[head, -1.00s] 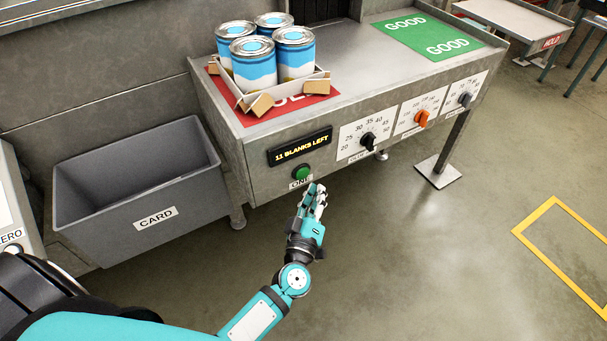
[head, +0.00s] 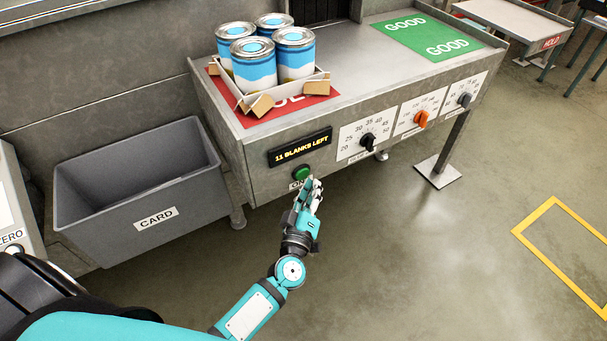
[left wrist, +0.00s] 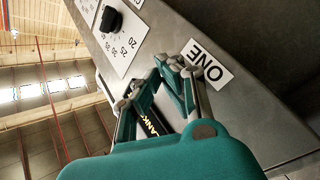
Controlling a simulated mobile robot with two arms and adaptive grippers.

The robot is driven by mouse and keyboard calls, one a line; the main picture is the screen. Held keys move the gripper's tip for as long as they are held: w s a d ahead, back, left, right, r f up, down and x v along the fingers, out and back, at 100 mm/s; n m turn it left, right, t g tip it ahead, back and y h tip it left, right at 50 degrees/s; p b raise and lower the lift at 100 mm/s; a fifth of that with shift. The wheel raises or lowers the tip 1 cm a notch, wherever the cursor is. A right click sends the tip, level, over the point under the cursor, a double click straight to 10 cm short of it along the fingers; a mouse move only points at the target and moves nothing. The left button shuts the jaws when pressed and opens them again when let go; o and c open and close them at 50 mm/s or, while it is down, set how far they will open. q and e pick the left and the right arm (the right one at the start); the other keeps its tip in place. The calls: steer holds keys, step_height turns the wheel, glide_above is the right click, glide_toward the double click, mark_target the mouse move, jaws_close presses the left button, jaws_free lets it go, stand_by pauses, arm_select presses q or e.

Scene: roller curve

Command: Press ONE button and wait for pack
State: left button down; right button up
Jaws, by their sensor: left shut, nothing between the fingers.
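The green ONE button (head: 301,173) is on the front panel of the machine, above its ONE label. The label (left wrist: 209,66) shows clearly in the left wrist view, where the button itself is hidden behind my fingers. My left gripper (head: 314,183) is shut and empty, with its fingertips just below and right of the button. I cannot tell whether they touch the panel. The pack, a carton tray (head: 262,104) holding several blue-and-white cans (head: 294,52), sits on the red mat (head: 316,104). The display (head: 300,148) reads 11 BLANKS LEFT. My right gripper is out of view.
Black (head: 367,141) and orange (head: 421,118) dials stand on the panel to the right of the button. A grey CARD bin (head: 190,150) stands at left. The green GOOD mat (head: 428,36) is empty. The floor in front is clear.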

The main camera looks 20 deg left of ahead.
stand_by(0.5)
arm_select(q)
steer(key=shift+a, duration=0.1)
steer(key=shift+w+a, duration=0.25)
